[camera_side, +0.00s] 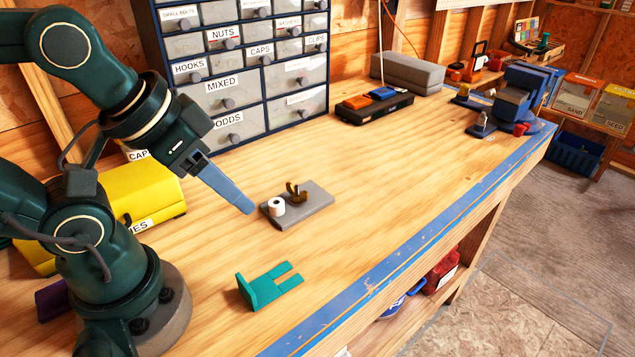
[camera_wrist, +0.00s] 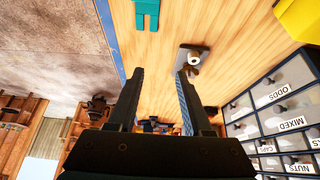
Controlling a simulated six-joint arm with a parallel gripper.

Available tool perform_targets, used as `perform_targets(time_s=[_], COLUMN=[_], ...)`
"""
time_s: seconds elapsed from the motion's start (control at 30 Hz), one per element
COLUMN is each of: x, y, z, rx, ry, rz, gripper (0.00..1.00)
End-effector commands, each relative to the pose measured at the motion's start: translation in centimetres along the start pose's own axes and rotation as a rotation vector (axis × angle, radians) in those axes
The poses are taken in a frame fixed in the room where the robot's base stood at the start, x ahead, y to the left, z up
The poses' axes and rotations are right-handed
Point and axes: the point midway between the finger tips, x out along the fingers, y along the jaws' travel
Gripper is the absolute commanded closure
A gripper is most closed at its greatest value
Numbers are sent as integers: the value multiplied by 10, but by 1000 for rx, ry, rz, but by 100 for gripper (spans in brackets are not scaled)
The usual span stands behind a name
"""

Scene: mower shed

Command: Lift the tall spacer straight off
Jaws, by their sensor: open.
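A white, short cylinder with a dark round hole in its top (camera_side: 277,206) stands upright at the left end of a flat grey plate (camera_side: 316,207); it looks like the spacer. A brown-gold curved piece (camera_side: 296,192) stands on the plate beside it. My gripper (camera_side: 249,210) is open and empty, tilted down, its tips just left of the plate and apart from the cylinder. In the wrist view the cylinder (camera_wrist: 194,59) shows beyond the right fingertip of my gripper (camera_wrist: 160,72), with part of the plate hidden. Whether a post fills the hole is unclear.
A teal forked piece (camera_side: 270,287) lies on the bench in front. A yellow case (camera_side: 142,196) and a drawer cabinet (camera_side: 240,75) stand behind. A black tray (camera_side: 373,106) and blue vise (camera_side: 513,98) are farther off. The bench right of the plate is clear up to its blue edge.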

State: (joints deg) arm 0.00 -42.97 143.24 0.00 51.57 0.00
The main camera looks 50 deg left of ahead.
Motion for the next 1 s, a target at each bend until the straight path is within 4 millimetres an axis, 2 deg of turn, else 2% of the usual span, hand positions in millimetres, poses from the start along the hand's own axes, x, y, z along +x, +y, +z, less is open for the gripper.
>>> perform_targets(time_s=[0.03,0.07,0.1,0.37,0.53,0.77,1.0], x=[0,0,0,0,-2,-3,22], y=[0,0,0,0,0,-6,-25], z=[0,0,0,0,-2,-34,-67], rx=[0,0,0,1,81,312,485], ry=[0,0,0,0,7,-12,-131], rz=[0,0,0,0,0,-13,-9], gripper=[42,31,28,28,28,28,28])
